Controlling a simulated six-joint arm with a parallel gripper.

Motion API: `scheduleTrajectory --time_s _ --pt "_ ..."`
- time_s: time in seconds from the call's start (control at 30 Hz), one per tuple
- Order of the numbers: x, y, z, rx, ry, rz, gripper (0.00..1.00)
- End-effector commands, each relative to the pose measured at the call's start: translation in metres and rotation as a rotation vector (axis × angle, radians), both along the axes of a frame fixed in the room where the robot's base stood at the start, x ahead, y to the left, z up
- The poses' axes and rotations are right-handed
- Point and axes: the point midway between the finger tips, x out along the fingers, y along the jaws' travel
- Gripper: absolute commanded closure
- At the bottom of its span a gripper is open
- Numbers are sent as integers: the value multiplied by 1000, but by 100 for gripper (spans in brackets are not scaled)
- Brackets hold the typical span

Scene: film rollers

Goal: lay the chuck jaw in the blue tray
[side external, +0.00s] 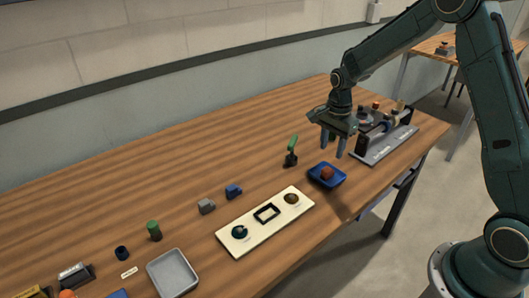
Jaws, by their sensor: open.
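The blue tray (341,181) sits on the wooden table towards the right, with a rounded reddish-brown thing (327,173) in it. My gripper (332,146) is open, pointing down, above and just behind the tray. Nothing shows between its fingers. A small grey block (206,206) lies on the table left of centre, well away from my gripper; it may be the chuck jaw, but it is too small to be sure. A similar blue block (233,191) lies just to its right.
A cream board (252,237) with several parts stands in front. A green-handled tool (291,151) stands upright left of my gripper. A roller fixture (384,143) is close on the right. A grey tray (172,274) is at the front left. The back left of the table is clear.

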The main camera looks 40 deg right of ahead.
Motion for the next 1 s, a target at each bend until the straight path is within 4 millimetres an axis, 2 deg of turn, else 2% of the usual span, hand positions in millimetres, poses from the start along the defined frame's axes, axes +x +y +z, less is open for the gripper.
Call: scheduleTrajectory --time_s 0.1,0.33,1.0 --pt "0 0 19 -1 -4 0 57" --pt "0 0 39 0 -1 0 57" --pt "0 0 43 0 0 1 57"
